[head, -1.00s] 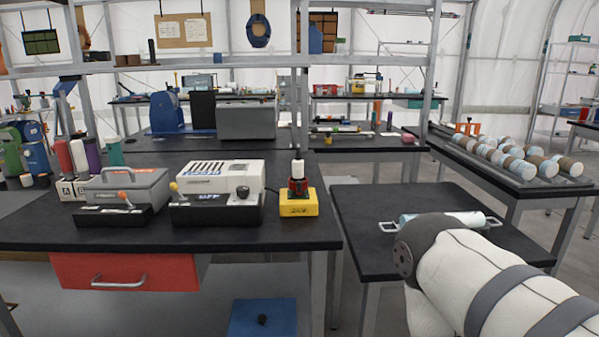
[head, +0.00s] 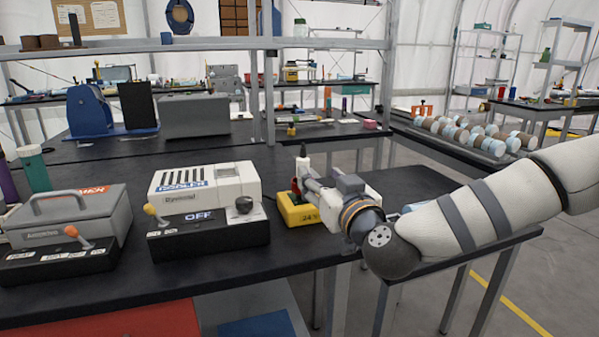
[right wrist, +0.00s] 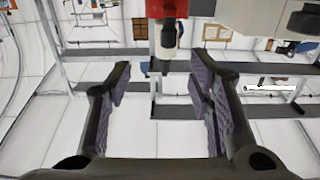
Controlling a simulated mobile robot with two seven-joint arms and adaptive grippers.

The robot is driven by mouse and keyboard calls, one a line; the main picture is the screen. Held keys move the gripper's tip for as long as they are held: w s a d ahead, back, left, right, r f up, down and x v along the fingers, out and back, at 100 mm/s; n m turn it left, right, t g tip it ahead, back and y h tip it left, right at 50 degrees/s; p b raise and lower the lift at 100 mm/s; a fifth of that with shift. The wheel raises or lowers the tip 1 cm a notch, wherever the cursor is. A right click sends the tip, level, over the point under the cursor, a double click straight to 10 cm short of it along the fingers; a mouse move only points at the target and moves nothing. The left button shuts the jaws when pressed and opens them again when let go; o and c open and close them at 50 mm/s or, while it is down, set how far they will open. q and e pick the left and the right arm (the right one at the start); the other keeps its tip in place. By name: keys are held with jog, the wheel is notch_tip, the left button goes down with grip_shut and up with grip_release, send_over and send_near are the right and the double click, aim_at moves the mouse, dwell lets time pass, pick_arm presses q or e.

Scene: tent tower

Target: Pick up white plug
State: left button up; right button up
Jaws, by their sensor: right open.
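The white plug (head: 303,167) stands upright in a red holder on a yellow base (head: 298,214), near the right end of the black table. Its dark top (head: 303,150) points up. My right gripper (head: 312,186) is just to the right of the plug and partly hides the holder and base. In the right wrist view, the gripper (right wrist: 160,82) is open and empty. There the plug (right wrist: 168,53) hangs upside down below the red holder (right wrist: 166,9), between the fingers' directions and beyond their tips. Whether a finger touches it, I cannot tell. My left gripper is out of view.
A white box unit (head: 205,181) with a black "OFF" switch box stands left of the yellow base. A grey unit (head: 70,220) is farther left. A lower black side table (head: 440,182) is on the right. A metal shelf frame (head: 180,47) rises behind.

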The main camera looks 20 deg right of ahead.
jog(key=w, duration=0.2)
jog(key=w+b, duration=0.1)
jog(key=w, duration=0.2)
jog(key=w+a, duration=0.1)
jog(key=w, duration=0.2)
jog(key=shift+w+f, duration=0.25)
jog(key=shift+f, duration=0.15)
jog(key=shift+w+r, duration=0.15)
jog(key=shift+w, duration=0.25)
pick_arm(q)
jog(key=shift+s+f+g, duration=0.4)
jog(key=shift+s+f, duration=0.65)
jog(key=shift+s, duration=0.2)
pick_arm(e)
jog(key=shift+s+r, duration=0.1)
grip_shut()
